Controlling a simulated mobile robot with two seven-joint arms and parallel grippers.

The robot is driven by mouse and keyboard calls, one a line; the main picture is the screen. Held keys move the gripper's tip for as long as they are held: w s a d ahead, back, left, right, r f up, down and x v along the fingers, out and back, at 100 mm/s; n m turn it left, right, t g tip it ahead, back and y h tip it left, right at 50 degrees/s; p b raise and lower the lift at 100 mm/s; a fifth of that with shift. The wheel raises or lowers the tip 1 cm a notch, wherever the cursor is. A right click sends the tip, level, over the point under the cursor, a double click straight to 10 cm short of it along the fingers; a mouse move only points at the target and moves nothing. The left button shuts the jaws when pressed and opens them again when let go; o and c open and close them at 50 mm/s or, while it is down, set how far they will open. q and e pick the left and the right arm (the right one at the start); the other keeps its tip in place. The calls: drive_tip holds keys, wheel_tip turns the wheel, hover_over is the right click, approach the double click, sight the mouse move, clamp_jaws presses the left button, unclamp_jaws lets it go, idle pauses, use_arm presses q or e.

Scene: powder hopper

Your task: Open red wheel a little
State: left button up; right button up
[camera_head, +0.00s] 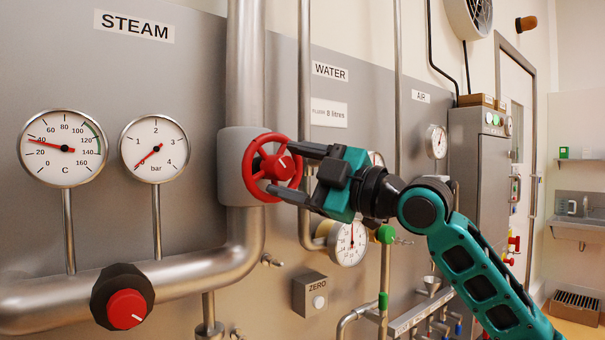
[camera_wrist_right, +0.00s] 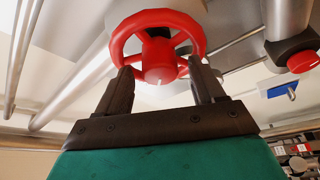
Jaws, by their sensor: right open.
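My left gripper is out of view.
A dial marked C (camera_head: 63,148) has its needle near 40, and a bar dial (camera_head: 154,147) points lower left. A black and red knob (camera_head: 123,300) sits on the lower pipe. A ZERO box (camera_head: 310,293) and a water gauge (camera_head: 347,243) lie below my right gripper.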

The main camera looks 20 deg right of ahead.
drive_tip(key=b+v, duration=0.4)
drive_tip(key=v, duration=0.9)
drive_tip(key=w+f+m+h, duration=0.2)
drive_tip(key=w+f+m, duration=0.15)
drive_tip(key=f, duration=0.65)
drive_tip(key=w+a+f+m+h, duration=0.15)
drive_tip(key=f+m, duration=0.25)
drive_tip(key=f, duration=0.7)
drive_tip(key=w+f+m+h, duration=0.3)
drive_tip(key=f, duration=0.7)
drive_tip(key=s+a+f+m+g+h+p, duration=0.15)
drive_tip(key=s+f, duration=0.25)
drive_tip(key=f, duration=0.5)
drive_tip(key=s+f+m+h, duration=0.1)
drive_tip(key=s+f+m, duration=0.25)
drive_tip(key=f, duration=0.55)
drive_tip(key=s+a+f+m+g+h, duration=0.2)
drive_tip(key=s+a+f+g, duration=0.1)
drive_tip(key=s+f, duration=1)
drive_tip(key=shift+s+a, duration=0.55)
drive_tip(key=shift+s, duration=0.25)
